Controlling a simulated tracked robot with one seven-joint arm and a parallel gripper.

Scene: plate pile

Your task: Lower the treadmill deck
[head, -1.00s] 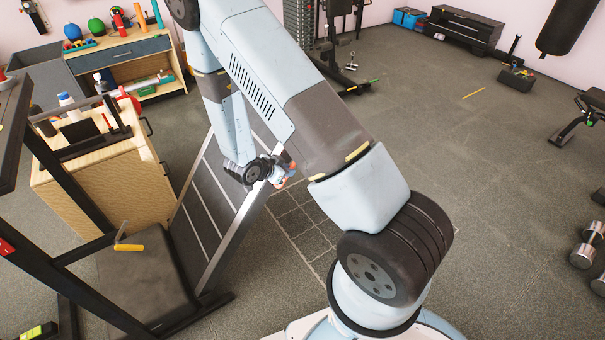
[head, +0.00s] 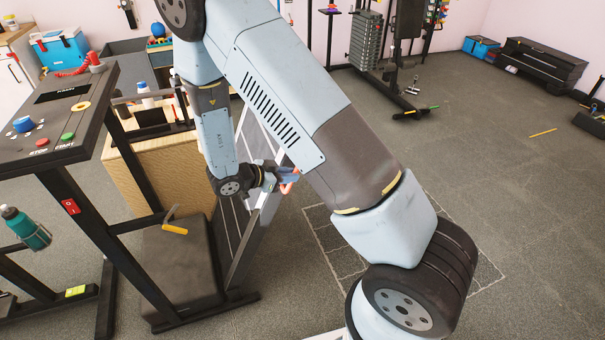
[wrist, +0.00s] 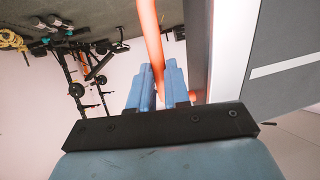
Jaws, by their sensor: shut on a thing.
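The treadmill deck (head: 228,222) is tilted steeply upward behind the motor housing (head: 180,272), dark with pale stripes and a silver side rail. In the wrist view the deck (wrist: 285,45) fills the right side. My gripper (head: 287,178) is at the upper right edge of the deck, partly hidden by my arm. In the wrist view my gripper (wrist: 158,85) is shut on an orange bar (wrist: 150,35), which passes between its blue fingers beside the deck rail. A yellow-gripped lever (head: 174,228) stands on the housing.
The treadmill console (head: 65,110) and its uprights stand at the left. A wooden cabinet (head: 140,185) is behind the deck. Open floor (head: 470,170) lies to the right, with a marked grid (head: 335,250) near my base. A weight machine (head: 370,45) stands at the back.

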